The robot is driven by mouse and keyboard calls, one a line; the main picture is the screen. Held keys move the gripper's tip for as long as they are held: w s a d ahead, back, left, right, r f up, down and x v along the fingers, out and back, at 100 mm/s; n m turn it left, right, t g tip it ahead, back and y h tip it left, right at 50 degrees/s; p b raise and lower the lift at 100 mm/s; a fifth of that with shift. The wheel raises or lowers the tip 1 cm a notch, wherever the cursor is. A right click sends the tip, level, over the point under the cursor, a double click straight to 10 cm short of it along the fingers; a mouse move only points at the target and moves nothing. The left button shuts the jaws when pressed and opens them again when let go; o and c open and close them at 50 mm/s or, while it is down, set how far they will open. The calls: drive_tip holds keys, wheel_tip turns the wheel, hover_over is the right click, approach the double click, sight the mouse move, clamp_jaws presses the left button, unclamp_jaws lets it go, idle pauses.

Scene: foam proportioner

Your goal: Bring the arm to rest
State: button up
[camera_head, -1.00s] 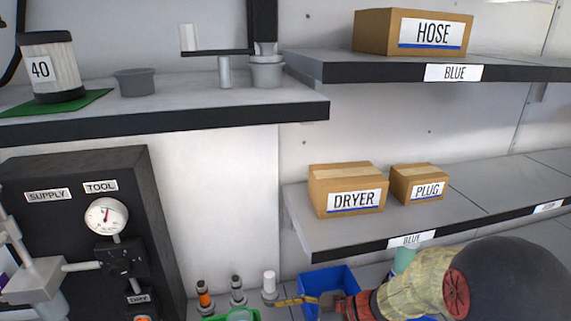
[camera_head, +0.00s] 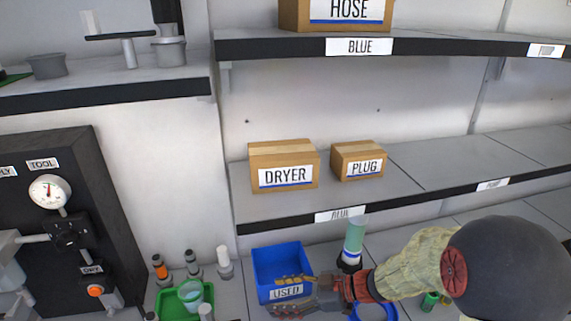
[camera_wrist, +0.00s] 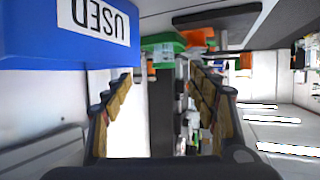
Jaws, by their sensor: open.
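My arm reaches in from the lower right of the head view. My gripper (camera_head: 292,294) is in front of the blue bin marked USED (camera_head: 281,262), over its near side, and overlaps it in the picture. In the wrist view the two fingers stand apart, and my gripper (camera_wrist: 160,95) is open with nothing between the fingertips. The blue bin (camera_wrist: 70,40) also shows at the upper left of the wrist view, with its label upside down. I cannot tell whether a finger touches the bin.
A green tray (camera_head: 169,302) with a cup lies left of the bin. A teal-topped cylinder (camera_head: 354,240) stands right of it. Boxes marked DRYER (camera_head: 284,166) and PLUG (camera_head: 358,161) sit on the shelf above. A dark panel with a gauge (camera_head: 50,191) is at left.

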drive_tip(key=w+d+r+m+t+h, duration=0.45)
drive_tip(key=w+d+r+t, duration=0.3)
drive_tip(key=w, duration=0.25)
drive_tip(key=s+d+r+m+t+h, duration=0.1)
drive_tip(key=s+d+r+m+h, duration=0.15)
drive_tip(key=d+r+h, duration=0.35)
drive_tip(key=s+d+r+m+t+h, duration=0.1)
drive_tip(key=d+r+m+h, duration=0.25)
drive_tip(key=d, duration=0.45)
drive_tip(key=s+d+m+g+h, duration=0.1)
drive_tip(key=s+d+m+g, duration=0.25)
drive_tip(key=s, duration=0.95)
drive_tip(key=s+a+f+m+g+y, duration=0.1)
drive_tip(key=s+a, duration=0.1)
drive_tip(key=s, duration=0.4)
drive_tip(key=s+a+m+g, duration=0.1)
drive_tip(key=s+a+g, duration=0.1)
drive_tip(key=s, duration=0.5)
drive_tip(key=shift+a+f+y, duration=0.35)
drive_tip(key=shift+a+y, duration=0.05)
drive_tip(key=shift+a, duration=0.3)
drive_tip(key=shift+s, duration=0.1)
